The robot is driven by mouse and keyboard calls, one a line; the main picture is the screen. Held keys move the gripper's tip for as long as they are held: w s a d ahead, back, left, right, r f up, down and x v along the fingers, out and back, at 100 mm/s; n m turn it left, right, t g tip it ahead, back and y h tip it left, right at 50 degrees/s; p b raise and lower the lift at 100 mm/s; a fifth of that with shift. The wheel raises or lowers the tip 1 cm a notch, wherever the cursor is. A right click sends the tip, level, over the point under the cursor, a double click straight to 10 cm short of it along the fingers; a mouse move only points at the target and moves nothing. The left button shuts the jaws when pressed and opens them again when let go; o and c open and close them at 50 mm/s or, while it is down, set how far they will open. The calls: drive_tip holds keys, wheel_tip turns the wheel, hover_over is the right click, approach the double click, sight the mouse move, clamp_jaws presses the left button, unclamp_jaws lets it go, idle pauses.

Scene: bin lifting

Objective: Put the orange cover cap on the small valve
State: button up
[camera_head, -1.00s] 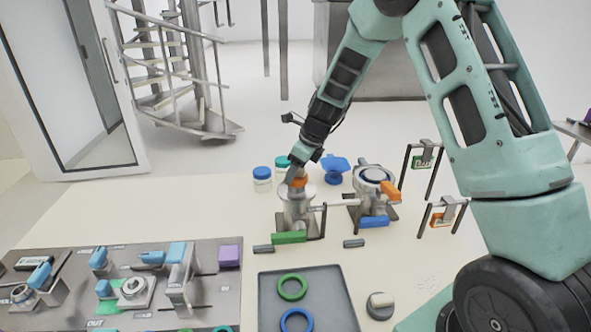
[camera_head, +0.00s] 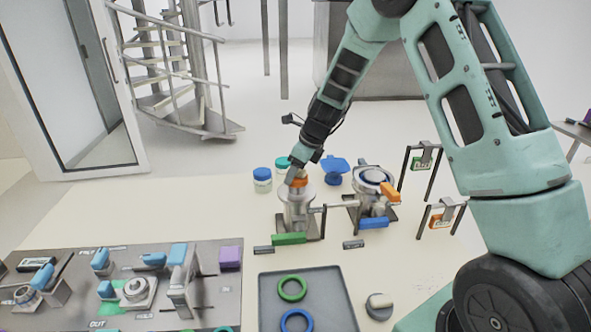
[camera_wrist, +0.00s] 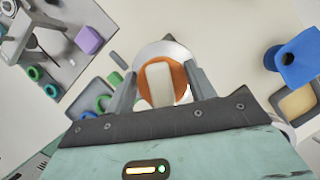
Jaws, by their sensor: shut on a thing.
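The orange cover cap (camera_wrist: 147,94) with a pale bar across its top sits between the two fingers of my gripper (camera_wrist: 162,88) in the wrist view. My gripper (camera_head: 298,178) is shut on the cap. In the head view the orange cap (camera_head: 299,182) shows under the fingertips, at the top of the small valve (camera_head: 297,212), a grey metal body on a dark base with a green block in front. The cap looks upright and at the valve's top opening. Whether it is fully seated is hidden by the fingers.
A second, wider valve (camera_head: 371,182) with an orange handle stands close on the right. Blue- and green-lidded jars (camera_head: 262,178) stand behind left. A grey tray (camera_head: 268,290) with green and blue rings lies in front. A fixture panel (camera_head: 215,285) fills the left.

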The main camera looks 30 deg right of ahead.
drive_tip(key=shift+f, duration=0.4)
idle(1.3)
drive_tip(key=o, duration=1.4)
drive_tip(key=shift+r+p, duration=3.25)
drive_tip(key=shift+p, duration=0.1)
